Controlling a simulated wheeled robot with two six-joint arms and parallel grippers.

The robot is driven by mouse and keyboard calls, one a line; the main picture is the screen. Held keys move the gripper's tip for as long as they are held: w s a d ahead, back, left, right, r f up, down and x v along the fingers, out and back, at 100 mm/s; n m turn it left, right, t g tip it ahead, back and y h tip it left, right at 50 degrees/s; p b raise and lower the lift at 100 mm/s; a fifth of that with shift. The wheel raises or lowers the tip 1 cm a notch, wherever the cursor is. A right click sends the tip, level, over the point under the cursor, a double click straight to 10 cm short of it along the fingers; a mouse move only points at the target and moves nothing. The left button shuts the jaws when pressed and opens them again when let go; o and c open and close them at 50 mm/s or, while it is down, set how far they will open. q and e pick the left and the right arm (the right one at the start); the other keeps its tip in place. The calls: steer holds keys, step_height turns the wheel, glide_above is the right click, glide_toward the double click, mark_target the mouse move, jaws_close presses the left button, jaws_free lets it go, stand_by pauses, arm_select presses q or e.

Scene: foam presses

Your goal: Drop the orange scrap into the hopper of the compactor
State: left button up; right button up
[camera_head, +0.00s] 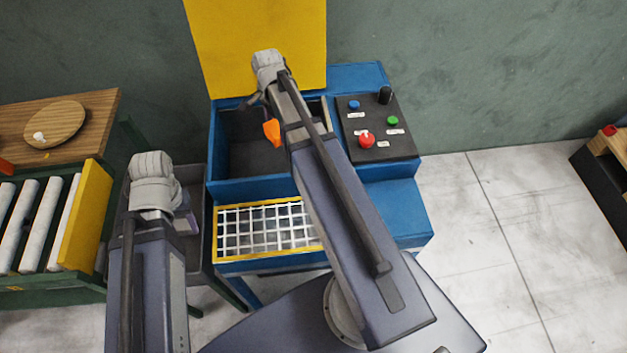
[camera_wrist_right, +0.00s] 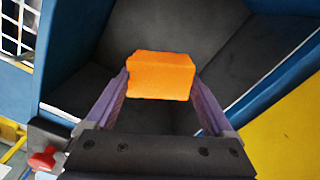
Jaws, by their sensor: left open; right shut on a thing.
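The orange scrap (camera_head: 272,132) is a small foam block held over the open hopper (camera_head: 245,187) of the blue compactor (camera_head: 400,205). My right gripper (camera_head: 268,118) is shut on it; its arm crosses the hopper's right part and hides some of it. In the right wrist view the scrap (camera_wrist_right: 160,76) sits between the purple fingers, with the dark hopper interior (camera_wrist_right: 185,30) beyond and below it. The scrap appears clear of the walls. My left gripper (camera_head: 187,226) is open, low at the left and mostly hidden by its own arm.
A raised yellow lid (camera_head: 230,45) stands behind the hopper. A black control panel (camera_head: 375,150) with a red button (camera_head: 366,139) is at its right. A white grid with a yellow frame (camera_head: 235,250) is in front. A wooden table (camera_head: 95,110) and roller conveyor (camera_head: 40,225) are left.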

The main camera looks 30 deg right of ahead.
steer(key=o, duration=1)
steer(key=shift+o, duration=0.2)
steer(key=shift+r, duration=0.1)
step_height(320, 180, up, 8)
steer(key=p, duration=0.8)
steer(key=shift+a+f, duration=0.1)
steer(key=shift+f, duration=0.1)
steer(key=s+a+f+n+b, duration=0.2)
steer(key=s+a+n, duration=0.5)
steer(key=a+n, duration=0.3)
steer(key=s+a+f+n+h+b, duration=0.1)
steer(key=s+a+n+b, duration=0.1)
steer(key=s+a+n, duration=0.5)
steer(key=a+n, duration=0.4)
steer(key=a, duration=0.1)
steer(key=shift+s+f, duration=0.35)
